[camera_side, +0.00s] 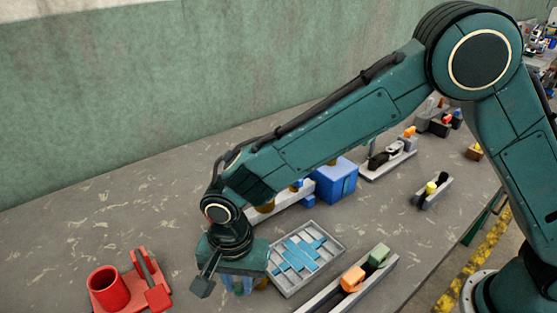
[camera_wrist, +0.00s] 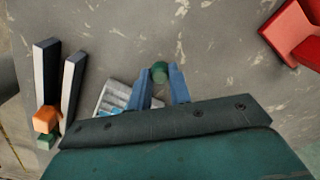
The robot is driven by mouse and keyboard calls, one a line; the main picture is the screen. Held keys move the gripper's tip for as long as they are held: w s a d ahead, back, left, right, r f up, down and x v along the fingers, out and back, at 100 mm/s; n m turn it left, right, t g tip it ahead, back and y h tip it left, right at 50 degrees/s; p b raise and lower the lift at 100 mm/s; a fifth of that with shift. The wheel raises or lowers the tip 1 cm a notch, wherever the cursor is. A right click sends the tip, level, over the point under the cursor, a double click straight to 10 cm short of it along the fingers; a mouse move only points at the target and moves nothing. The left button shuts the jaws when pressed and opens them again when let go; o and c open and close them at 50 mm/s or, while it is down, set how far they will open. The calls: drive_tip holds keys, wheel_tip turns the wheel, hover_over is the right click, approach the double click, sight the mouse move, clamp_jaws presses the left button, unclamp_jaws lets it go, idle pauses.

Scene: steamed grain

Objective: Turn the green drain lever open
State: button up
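My gripper (camera_wrist: 159,74) points down over the table, with its two blue fingers apart. A small round dark green piece (camera_wrist: 159,71) shows between the fingertips, with a narrow gap on each side; whether it touches a finger is unclear. In the side view my gripper (camera_side: 240,287) is low at the table's front, left of the grey tray, and the round green piece is hidden there. A green block (camera_side: 380,254) sits beside an orange block (camera_side: 352,279) in a grey channel. I cannot tell which green piece is the drain lever.
A grey tray (camera_side: 336,237) with light blue pieces lies just right of my gripper. A red holder with a cup (camera_side: 109,289) stands at the left. A blue box (camera_side: 336,181) and small fixtures stand farther back.

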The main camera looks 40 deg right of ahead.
clamp_jaws()
drive_tip(key=shift+s+n, duration=0.35)
drive_tip(key=shift+n, duration=0.45)
drive_tip(key=shift+s+n, duration=0.3)
drive_tip(key=shift+n, duration=0.5)
drive_tip(key=n, duration=0.1)
drive_tip(key=s+n, duration=0.1)
drive_tip(key=n, duration=0.1)
drive_tip(key=shift+s+d+n, duration=0.15)
drive_tip(key=shift+d+n, duration=0.15)
drive_tip(key=shift+d, duration=0.05)
drive_tip(key=n, duration=0.1)
drive_tip(key=s+d+n, duration=0.1)
drive_tip(key=n, duration=0.1)
drive_tip(key=shift+n, duration=0.3)
drive_tip(key=shift+s+d+n, duration=0.2)
drive_tip(key=shift+d+n, duration=0.1)
drive_tip(key=shift+n, duration=0.6)
drive_tip(key=shift+s+d+n, duration=0.15)
drive_tip(key=shift+d+n, duration=0.15)
drive_tip(key=shift+n, duration=0.6)
drive_tip(key=o, duration=0.9)
unclamp_jaws()
